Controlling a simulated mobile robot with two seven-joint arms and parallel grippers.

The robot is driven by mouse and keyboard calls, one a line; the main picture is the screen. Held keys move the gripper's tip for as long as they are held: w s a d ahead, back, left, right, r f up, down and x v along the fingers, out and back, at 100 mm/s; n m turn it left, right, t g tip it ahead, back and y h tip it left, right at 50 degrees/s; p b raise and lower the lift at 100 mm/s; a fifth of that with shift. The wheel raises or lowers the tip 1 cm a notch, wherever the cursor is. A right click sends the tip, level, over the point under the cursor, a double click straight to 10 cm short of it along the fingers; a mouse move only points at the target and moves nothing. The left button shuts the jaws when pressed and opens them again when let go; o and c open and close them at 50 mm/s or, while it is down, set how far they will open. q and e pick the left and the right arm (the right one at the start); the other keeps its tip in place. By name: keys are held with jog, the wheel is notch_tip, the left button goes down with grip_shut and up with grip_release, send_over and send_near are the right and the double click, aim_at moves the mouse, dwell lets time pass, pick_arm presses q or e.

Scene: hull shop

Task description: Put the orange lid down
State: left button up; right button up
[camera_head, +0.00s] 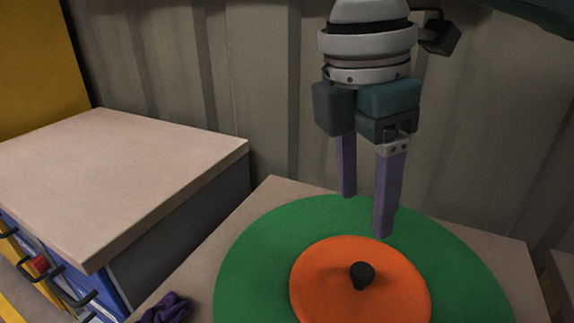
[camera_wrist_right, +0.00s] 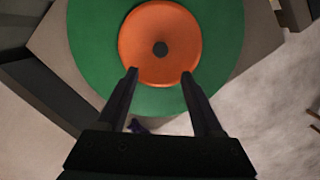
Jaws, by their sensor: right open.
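The orange lid (camera_head: 330,280) is a round disc with a black knob (camera_head: 361,275) at its middle. It lies flat on a round green mat (camera_head: 250,260) on a table. In the right wrist view the lid (camera_wrist_right: 140,50) shows beyond my fingertips, with the green mat (camera_wrist_right: 88,45) around it. My right gripper (camera_head: 366,215) is open and empty, its two fingers pointing down above the far part of the mat. In the wrist view its fingertips (camera_wrist_right: 159,75) stand apart, with the knob beyond them. My left gripper is not in view.
A purple crumpled cloth (camera_head: 167,309) lies at the table's near left. A cabinet with a pale wooden top (camera_head: 110,175) and blue front stands to the left. A corrugated wall (camera_head: 200,70) rises close behind the table.

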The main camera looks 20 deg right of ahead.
jog(key=s+a+f+m+y, duration=0.1)
jog(key=s+a+f+m, duration=0.1)
jog(key=a, duration=0.2)
jog(key=s+a+f+m+t+y, duration=0.1)
jog(key=s+a+f+m+y, duration=0.1)
jog(key=s+a+f, duration=0.1)
jog(key=s+a+f+m+t+y, duration=0.1)
jog(key=s+a+f+y, duration=0.1)
jog(key=a, duration=0.3)
jog(key=shift+s+f+m, duration=0.15)
jog(key=shift+s+m, duration=0.25)
jog(key=shift+s, duration=0.3)
jog(key=s+d+m, duration=0.1)
jog(key=m, duration=0.1)
jog(key=s+d+f+m+t, duration=0.1)
jog(key=d+m, duration=0.1)
jog(key=shift+s+d+f+m+h, duration=0.1)
jog(key=shift+s+d+m+h, duration=0.1)
jog(key=shift+s+m+h, duration=0.15)
jog(key=s+d+m, duration=0.1)
jog(key=d, duration=0.1)
jog(key=s+d+m+h, duration=0.1)
jog(key=s+d+m, duration=0.1)
jog(key=d, duration=0.1)
jog(key=s+d+f+m+h, duration=0.1)
jog(key=s+d+m, duration=0.1)
jog(key=shift+s+d+t+h, duration=0.1)
jog(key=shift+d+t+h, duration=0.15)
jog(key=shift+d+t, duration=0.1)
jog(key=shift+r, duration=0.1)
